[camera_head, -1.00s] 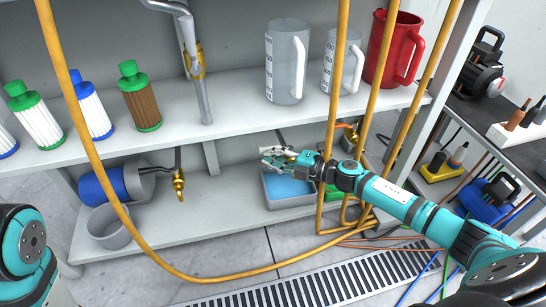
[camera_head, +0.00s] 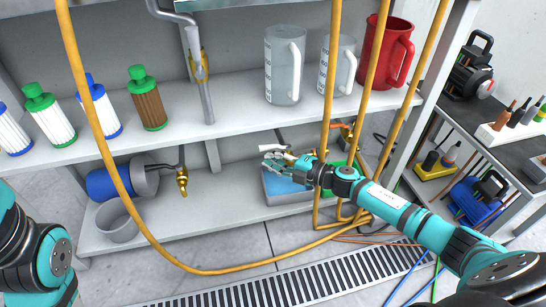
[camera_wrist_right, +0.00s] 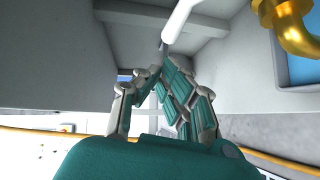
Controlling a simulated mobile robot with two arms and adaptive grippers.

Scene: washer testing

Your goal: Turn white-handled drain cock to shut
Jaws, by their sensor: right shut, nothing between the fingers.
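The white-handled drain cock's handle (camera_head: 271,148) shows just above my right gripper (camera_head: 272,161), under the lower shelf at the middle of the head view. In the right wrist view the white handle (camera_wrist_right: 184,22) comes down from the top and ends a little beyond the fingertips. A brass fitting (camera_wrist_right: 290,22) is at the upper right there. My right gripper (camera_wrist_right: 160,77) is shut with nothing between its fingers. I cannot tell whether it touches the handle. The rest of the cock is mostly hidden in the head view. My left gripper is out of view.
A tray (camera_head: 290,198) of blue liquid stands below my right gripper. Yellow hoses (camera_head: 330,90) hang in front of the shelves, close to my right arm. Another brass cock (camera_head: 182,180) and a grey bucket (camera_head: 118,221) are at left. Jugs (camera_head: 284,75) stand on the shelf above.

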